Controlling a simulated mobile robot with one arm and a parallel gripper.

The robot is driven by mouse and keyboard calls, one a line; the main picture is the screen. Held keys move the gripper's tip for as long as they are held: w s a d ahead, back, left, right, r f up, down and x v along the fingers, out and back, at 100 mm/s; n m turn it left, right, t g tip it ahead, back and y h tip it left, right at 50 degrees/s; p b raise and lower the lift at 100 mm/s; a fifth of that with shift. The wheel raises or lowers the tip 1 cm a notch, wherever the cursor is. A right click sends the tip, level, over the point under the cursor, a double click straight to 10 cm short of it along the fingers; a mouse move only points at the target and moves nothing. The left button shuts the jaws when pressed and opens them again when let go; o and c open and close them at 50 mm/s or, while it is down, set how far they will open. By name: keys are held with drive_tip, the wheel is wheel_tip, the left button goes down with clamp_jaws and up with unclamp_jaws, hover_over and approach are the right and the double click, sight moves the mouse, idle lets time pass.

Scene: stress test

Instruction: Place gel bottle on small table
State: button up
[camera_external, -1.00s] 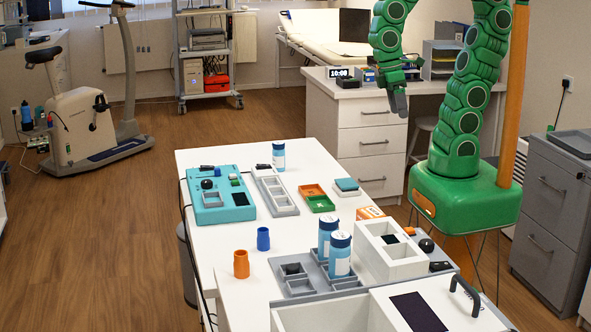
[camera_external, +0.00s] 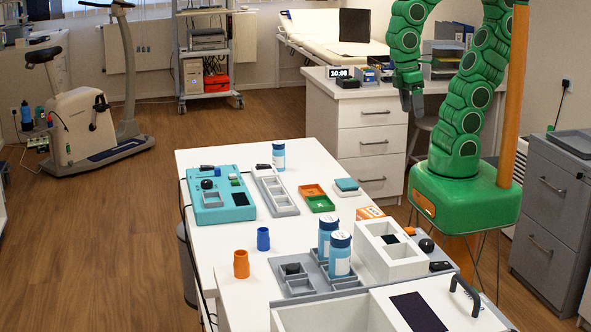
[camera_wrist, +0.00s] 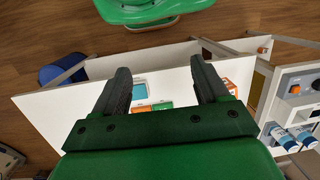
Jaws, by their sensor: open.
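Two blue bottles with white labels, (camera_external: 328,237) and (camera_external: 339,254), stand upright in a grey compartment tray (camera_external: 299,287) on the white table (camera_external: 200,245). A third similar bottle (camera_external: 278,155) stands at the table's far end. I cannot tell which one is the gel bottle, nor which surface is the small table. In the wrist view two of the bottles (camera_wrist: 283,138) (camera_wrist: 305,136) show at the lower right. My gripper (camera_external: 412,103) is raised beyond the table's right side, apart from every bottle. In the wrist view its fingers (camera_wrist: 160,72) are spread with nothing between them.
A teal panel (camera_external: 238,212), orange and green trays (camera_external: 321,204), a white box (camera_external: 393,262), and orange (camera_external: 241,264) and blue (camera_external: 263,239) cups occupy the table. A white drawer desk (camera_external: 362,140) stands behind it. The table's left front has bare room.

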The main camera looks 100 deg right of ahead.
drive_tip(key=w+d+f+m+y, duration=0.25)
drive_tip(key=w+m+y, duration=0.55)
drive_tip(key=w, duration=1.1)
drive_tip(key=w+d+f+m+t+y, duration=0.35)
drive_tip(key=w+d+m, duration=0.45)
drive_tip(key=d, duration=0.4)
drive_tip(key=m+t+h, duration=0.2)
drive_tip(key=m+t, duration=0.7)
drive_tip(key=m, duration=0.2)
approach(280, 142)
drive_tip(key=shift+d+f+x, duration=0.1)
drive_tip(key=shift+f+x, duration=0.1)
drive_tip(key=shift+x, duration=0.75)
drive_tip(key=shift+d+f+x, duration=0.1)
drive_tip(key=shift+f+x, duration=0.1)
drive_tip(key=shift+x, duration=0.7)
drive_tip(key=shift+d+f+x, duration=0.1)
drive_tip(key=shift+f+x, duration=0.1)
drive_tip(key=shift+x, duration=0.75)
drive_tip(key=w+a, duration=0.3)
drive_tip(key=shift+a+f, duration=0.1)
drive_tip(key=shift+a, duration=0.1)
drive_tip(key=shift+w+a+f, duration=0.1)
drive_tip(key=shift+w+a, duration=0.2)
drive_tip(key=shift+w, duration=0.05)
drive_tip(key=c, duration=1.2)
